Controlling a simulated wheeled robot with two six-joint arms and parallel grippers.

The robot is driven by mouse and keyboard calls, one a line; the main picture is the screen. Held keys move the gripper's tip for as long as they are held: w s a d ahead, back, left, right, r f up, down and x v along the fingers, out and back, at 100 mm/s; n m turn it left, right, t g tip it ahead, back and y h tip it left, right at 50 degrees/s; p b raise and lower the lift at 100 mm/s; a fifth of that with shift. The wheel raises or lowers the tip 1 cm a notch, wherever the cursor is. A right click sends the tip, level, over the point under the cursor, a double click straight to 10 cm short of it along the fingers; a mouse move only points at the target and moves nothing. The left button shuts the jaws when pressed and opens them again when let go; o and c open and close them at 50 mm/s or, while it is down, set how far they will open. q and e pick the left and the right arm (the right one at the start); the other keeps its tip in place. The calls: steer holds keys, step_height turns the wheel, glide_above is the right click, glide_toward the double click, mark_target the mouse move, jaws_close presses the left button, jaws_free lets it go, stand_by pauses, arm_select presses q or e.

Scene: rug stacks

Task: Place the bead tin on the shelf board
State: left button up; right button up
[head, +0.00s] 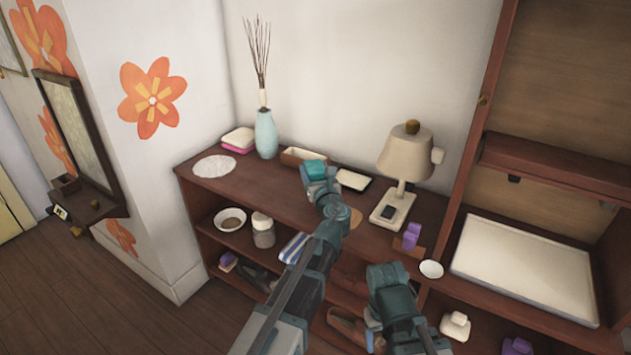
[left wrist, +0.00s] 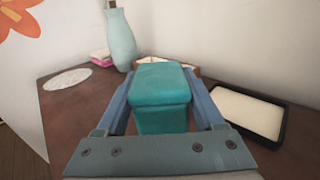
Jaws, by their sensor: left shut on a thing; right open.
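A teal lidded box, which looks like the bead tin (left wrist: 162,90), sits between the two blue fingers of my left gripper (left wrist: 165,105), which is shut on it. In the head view the tin (head: 315,168) shows at the tip of my left gripper (head: 317,178), over the back part of the brown shelf board (head: 225,187). I cannot tell whether the tin touches the board. My right gripper (head: 388,277) is open, low in front of the shelf unit, and I see nothing held in it.
A blue vase (head: 266,135), a pale tray (head: 304,156), a black-rimmed tray (head: 352,179) and a lamp (head: 404,155) stand around the left gripper. A white round mat (head: 214,166) lies at the left. Bare board shows between the mat and the gripper.

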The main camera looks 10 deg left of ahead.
arm_select(q)
steer(key=shift+f+b, duration=1.75)
steer(key=shift+s+f, duration=0.1)
steer(key=shift+f, duration=0.1)
steer(key=o, duration=1.6)
steer(key=shift+c, duration=0.2)
steer(key=shift+r, duration=0.1)
steer(key=shift+r, duration=0.15)
steer(key=v, duration=1.2)
steer(key=shift+s+a+r+g+h+p, duration=0.2)
steer(key=shift+r+g+p, duration=0.6)
steer(key=shift+p, duration=1.4)
steer(key=shift+s+d+r+g+h+p, duration=0.15)
steer(key=shift+r+g+h+p, duration=0.25)
steer(key=shift+r+p, duration=1.2)
steer(key=shift+s+a+r+g+h+p, duration=0.1)
steer(key=shift+s+r+g+h+p, duration=0.4)
steer(key=shift+p, duration=2.25)
